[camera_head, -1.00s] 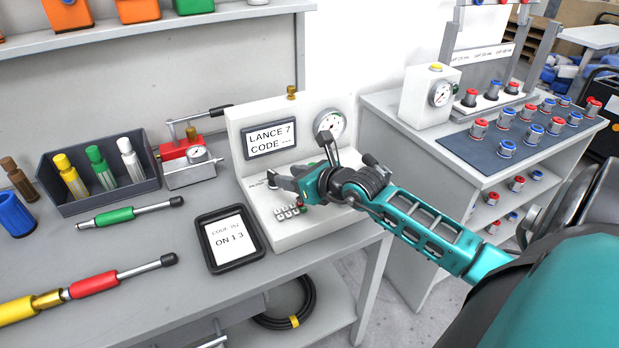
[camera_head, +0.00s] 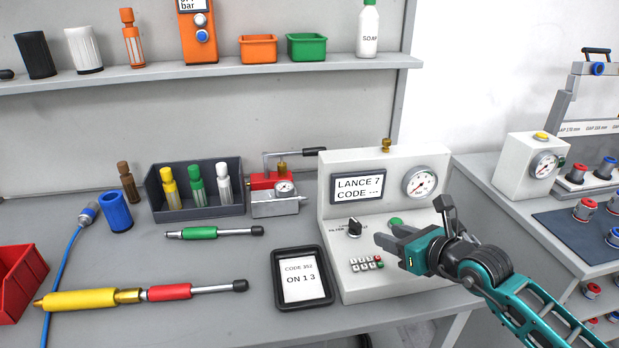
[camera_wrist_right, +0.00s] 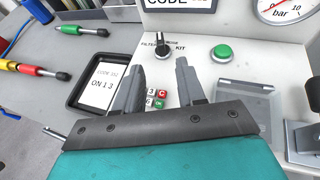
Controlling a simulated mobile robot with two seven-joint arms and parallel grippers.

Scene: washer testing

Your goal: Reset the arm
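My right gripper (camera_head: 388,236) is in front of the white tester panel (camera_head: 340,205), just right of its black selector knob (camera_head: 354,226) and near the keypad (camera_head: 366,264). In the right wrist view its two fingers (camera_wrist_right: 160,72) stand apart with nothing between them, so it is open and empty. That view also shows the knob (camera_wrist_right: 158,32), the green button (camera_wrist_right: 222,52) and part of the keypad (camera_wrist_right: 158,100). The tester display reads "LANCE 7 CODE ---". My left gripper is not in view.
A tablet (camera_head: 278,292) reading "CODE 352 ON 1 3" lies left of the tester. A yellow-and-red lance (camera_head: 80,300), a green lance (camera_head: 200,233) and a dark bin (camera_head: 205,212) of nozzles are further left. A side bench (camera_head: 510,212) with a gauge box (camera_head: 522,165) stands right.

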